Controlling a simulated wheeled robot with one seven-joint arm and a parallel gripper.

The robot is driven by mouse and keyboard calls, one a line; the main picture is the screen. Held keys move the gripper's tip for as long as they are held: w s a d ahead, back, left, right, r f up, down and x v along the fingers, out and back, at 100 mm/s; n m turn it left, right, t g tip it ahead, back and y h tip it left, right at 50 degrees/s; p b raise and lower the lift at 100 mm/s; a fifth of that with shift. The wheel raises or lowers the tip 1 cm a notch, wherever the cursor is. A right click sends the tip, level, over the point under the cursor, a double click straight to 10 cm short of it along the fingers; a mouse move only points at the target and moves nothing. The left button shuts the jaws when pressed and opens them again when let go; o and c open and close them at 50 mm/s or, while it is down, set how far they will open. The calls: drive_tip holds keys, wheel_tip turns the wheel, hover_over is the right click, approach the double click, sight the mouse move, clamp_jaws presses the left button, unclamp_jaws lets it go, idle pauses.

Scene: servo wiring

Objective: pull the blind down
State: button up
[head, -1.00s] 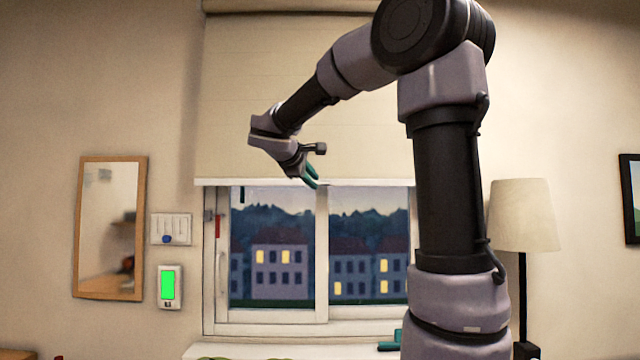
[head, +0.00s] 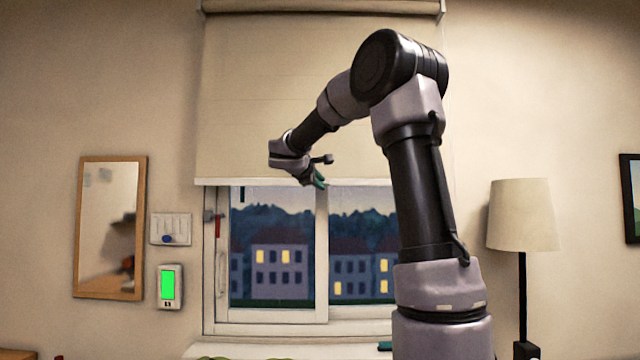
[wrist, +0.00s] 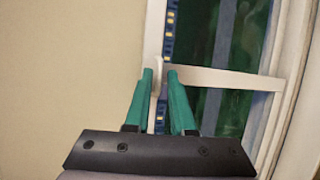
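The beige roller blind (head: 250,100) hangs over the upper part of the window, and its pale bottom bar (head: 225,182) lies across the upper window panes. My gripper (head: 319,180) is at this bar, near its middle. In the wrist view, the gripper's two teal fingers (wrist: 159,76) are apart, with the bar (wrist: 155,35) running between them in the picture. Some dark window shows in the gap beside the bar. I cannot tell whether either finger touches the bar. The blind also fills the left of the wrist view (wrist: 70,70).
The window frame (head: 321,260) stands below the blind, over a sill (head: 250,350) with a teal item (head: 385,346). A mirror (head: 110,228), switch panel (head: 171,229) and green-lit device (head: 170,287) are on the left wall. A lamp (head: 522,215) stands at right.

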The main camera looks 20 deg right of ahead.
clamp_jaws()
idle(1.5)
